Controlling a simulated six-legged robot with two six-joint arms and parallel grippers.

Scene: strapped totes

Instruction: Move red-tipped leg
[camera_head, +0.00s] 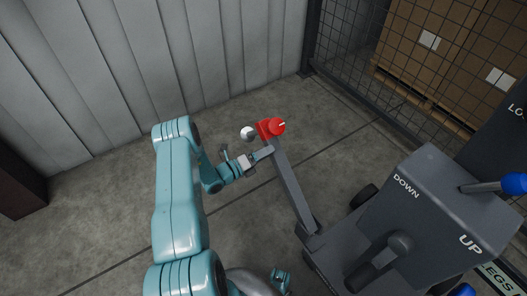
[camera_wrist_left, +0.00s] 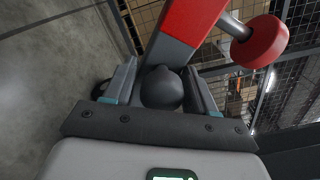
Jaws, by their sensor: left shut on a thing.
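The leg is a long dark grey bar (camera_head: 290,187) reaching out low from the machine, with a red tip (camera_head: 269,129) at its far end. My left gripper (camera_head: 264,153) is at the leg just below the red tip. In the left wrist view, its fingers are shut around a dark round knob (camera_wrist_left: 162,88) on the leg. The red end block (camera_wrist_left: 190,22) rises just beyond the knob, with a red disc (camera_wrist_left: 262,42) on a short grey shaft.
The dark grey machine (camera_head: 415,195), marked UP, DOWN and LEGS, has levers with blue knobs (camera_head: 514,184). A pale ball (camera_head: 248,133) shows left of the red tip. A corrugated wall (camera_head: 200,50) and mesh fence (camera_head: 375,85) stand behind. Floor left of the leg is bare.

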